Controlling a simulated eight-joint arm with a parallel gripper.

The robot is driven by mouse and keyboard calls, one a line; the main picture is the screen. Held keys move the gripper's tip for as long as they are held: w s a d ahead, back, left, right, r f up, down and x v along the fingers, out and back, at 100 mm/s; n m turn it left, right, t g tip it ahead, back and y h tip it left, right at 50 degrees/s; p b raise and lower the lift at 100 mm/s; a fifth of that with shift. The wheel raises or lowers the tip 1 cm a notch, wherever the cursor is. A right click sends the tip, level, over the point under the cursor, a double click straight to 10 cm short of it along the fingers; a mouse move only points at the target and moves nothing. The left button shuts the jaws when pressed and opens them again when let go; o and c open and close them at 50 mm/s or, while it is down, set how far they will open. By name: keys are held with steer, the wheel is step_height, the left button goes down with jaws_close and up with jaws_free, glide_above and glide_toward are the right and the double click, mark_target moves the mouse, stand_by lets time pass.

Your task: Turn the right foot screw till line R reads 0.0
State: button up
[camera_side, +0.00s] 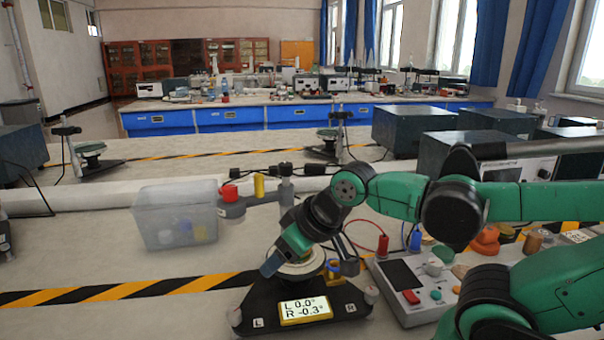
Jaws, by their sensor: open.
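A black levelling base (262,312) stands on the bench with a yellow-framed display (305,310) on its front. The display reads L 0.0° and R -0.3°. The right foot screw (372,294), a pale knob beside the R label, is at the base's right corner. The left foot screw (235,316) is at the left corner by the L label. My gripper (309,266) is open above the back of the base, up and left of the right foot screw and apart from it. It hides part of the round pale plate (302,262) and the stand behind.
A grey control box (405,294) with knobs and a red button stands close to the right of the base. A clear plastic bin (176,217) is behind left. Red and yellow pieces (229,192) sit on a bracket. The striped bench front left is clear.

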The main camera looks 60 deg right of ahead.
mark_target(372, 291)
steer(key=s+d+g, duration=0.1)
steer(key=d, duration=0.1)
steer(key=s+d+f+n+g, duration=0.1)
steer(key=s+d+f+n+g+h, duration=0.1)
steer(key=d, duration=0.1)
steer(key=shift+d, duration=0.3)
steer(key=s+d+n+g, duration=0.1)
steer(key=s, duration=0.1)
steer(key=s+d+f+n+g, duration=0.1)
steer(key=s+d, duration=0.1)
steer(key=s+d+n+g, duration=0.1)
steer(key=s+d+n, duration=0.1)
steer(key=shift+s+f+g+y, duration=0.3)
steer(key=shift+g+y, duration=0.1)
steer(key=shift+s+f+n, duration=0.1)
steer(key=shift+s+n, duration=0.15)
steer(key=shift+n, duration=0.05)
steer(key=shift+f, duration=2.75)
jaws_close()
